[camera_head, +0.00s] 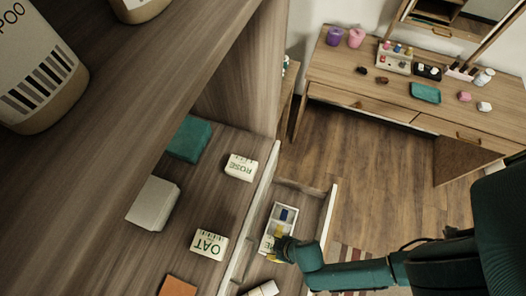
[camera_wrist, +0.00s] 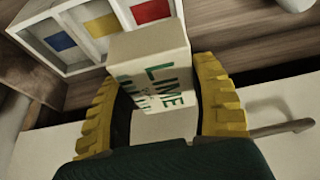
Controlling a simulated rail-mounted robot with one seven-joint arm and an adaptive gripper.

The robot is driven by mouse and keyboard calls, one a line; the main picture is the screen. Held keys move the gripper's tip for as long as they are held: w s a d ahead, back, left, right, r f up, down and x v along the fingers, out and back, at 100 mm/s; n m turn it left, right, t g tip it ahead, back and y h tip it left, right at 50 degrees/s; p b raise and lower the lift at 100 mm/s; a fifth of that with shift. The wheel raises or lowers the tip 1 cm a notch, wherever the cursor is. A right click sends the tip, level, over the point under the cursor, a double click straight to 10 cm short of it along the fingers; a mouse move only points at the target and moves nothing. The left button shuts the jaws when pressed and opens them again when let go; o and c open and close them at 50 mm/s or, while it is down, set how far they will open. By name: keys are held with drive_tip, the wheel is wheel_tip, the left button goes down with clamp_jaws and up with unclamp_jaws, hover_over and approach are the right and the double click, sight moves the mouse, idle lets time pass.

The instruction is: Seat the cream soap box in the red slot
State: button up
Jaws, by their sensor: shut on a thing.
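My gripper (camera_wrist: 165,100) has yellow fingers shut on the cream soap box (camera_wrist: 150,65), which carries green LIME lettering. The box is tilted in the wrist view, its far end in front of the white slotted tray (camera_wrist: 82,65). Behind it the tray shows a blue slot (camera_wrist: 60,42), a yellow slot (camera_wrist: 102,27) and a red slot (camera_wrist: 150,11), whose floor is bare where visible. Whether the box touches the tray is unclear. In the head view my gripper (camera_head: 277,247) is over the near end of the tray (camera_head: 291,207), hiding part of it.
The tray lies in an open drawer (camera_head: 328,215). ROSE (camera_head: 240,167) and OAT (camera_head: 209,244) boxes stand on the wooden shelf left of the drawer, near a grey box (camera_head: 153,203) and a teal box (camera_head: 189,138). Another pale box (camera_head: 262,289) shows at the bottom edge.

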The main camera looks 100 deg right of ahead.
drive_tip(key=shift+s+r+p, duration=0.1)
drive_tip(key=shift+s+p, duration=0.05)
drive_tip(key=shift+p, duration=0.15)
wheel_tip(320, 180, down, 6)
drive_tip(key=b, duration=0.4)
drive_tip(key=shift+b, duration=0.4)
drive_tip(key=shift+r+p, duration=0.1)
drive_tip(key=shift+p, duration=0.4)
idle(0.9)
drive_tip(key=shift+f+b, duration=0.8)
drive_tip(key=shift+f, duration=0.3)
drive_tip(key=o, duration=1.3)
drive_tip(key=v, duration=0.7)
drive_tip(key=shift+r, duration=0.25)
